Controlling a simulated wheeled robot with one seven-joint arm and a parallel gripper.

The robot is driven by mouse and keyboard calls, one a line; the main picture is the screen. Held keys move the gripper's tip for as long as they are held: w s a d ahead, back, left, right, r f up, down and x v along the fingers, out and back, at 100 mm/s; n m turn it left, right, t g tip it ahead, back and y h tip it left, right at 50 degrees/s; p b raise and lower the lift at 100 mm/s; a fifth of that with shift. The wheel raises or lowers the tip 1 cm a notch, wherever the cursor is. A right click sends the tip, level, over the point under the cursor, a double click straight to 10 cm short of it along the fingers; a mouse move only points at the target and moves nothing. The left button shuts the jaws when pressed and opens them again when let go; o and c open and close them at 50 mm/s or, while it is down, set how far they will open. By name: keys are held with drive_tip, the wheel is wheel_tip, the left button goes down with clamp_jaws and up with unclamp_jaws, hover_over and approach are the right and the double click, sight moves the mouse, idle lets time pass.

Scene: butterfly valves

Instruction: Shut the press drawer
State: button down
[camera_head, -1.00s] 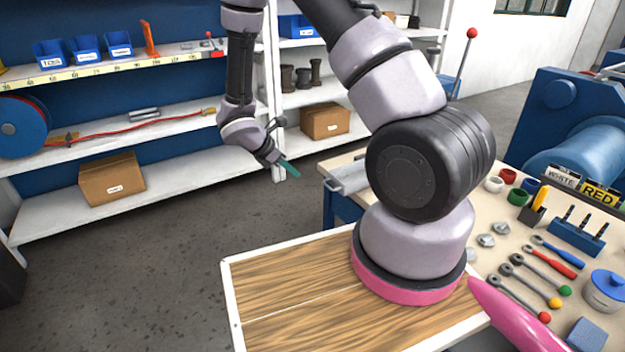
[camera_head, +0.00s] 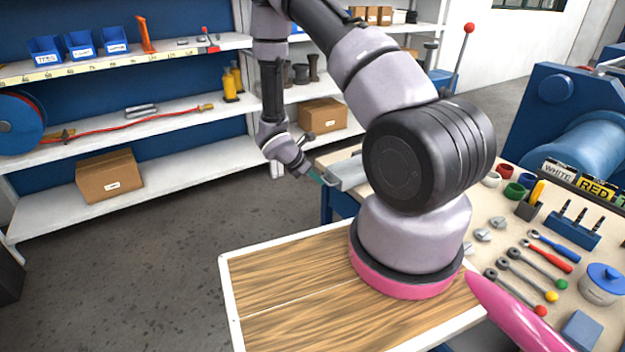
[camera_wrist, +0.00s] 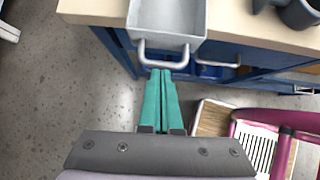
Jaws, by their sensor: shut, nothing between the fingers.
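The press drawer (camera_head: 347,173) is a light grey open-topped tray sticking out at the near left edge of the workbench. In the wrist view the drawer (camera_wrist: 168,18) is empty where visible, with a pale bar handle (camera_wrist: 163,63) on its front. My gripper (camera_wrist: 161,72) has teal fingers closed together, with nothing between them. The fingertips are right at the handle's bar; I cannot tell whether they touch it. In the head view my gripper (camera_head: 316,178) is just left of the drawer front. The drawer's far end is hidden behind my arm.
The workbench (camera_head: 485,205) carries wrenches, coloured rings and a blue-lidded pot (camera_head: 603,283). A second handle (camera_wrist: 218,62) shows on the blue front below the bench top. White shelving (camera_head: 150,165) stands behind. The floor (camera_head: 170,240) left of the bench is clear.

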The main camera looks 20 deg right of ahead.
sight(351, 163)
drive_tip(key=w+d, duration=0.1)
drive_tip(key=d, duration=0.5)
drive_tip(key=w+d, duration=0.1)
drive_tip(key=d, duration=0.5)
drive_tip(key=w+d, duration=0.1)
drive_tip(key=d, duration=0.5)
drive_tip(key=shift+w, duration=0.2)
drive_tip(key=shift+r, duration=0.1)
drive_tip(key=shift+a, duration=0.1)
drive_tip(key=shift+a, duration=0.35)
drive_tip(key=a, duration=0.3)
drive_tip(key=shift+s+a+r, duration=0.1)
drive_tip(key=shift+s+r, duration=0.25)
drive_tip(key=shift+r, duration=0.05)
drive_tip(key=v, duration=1)
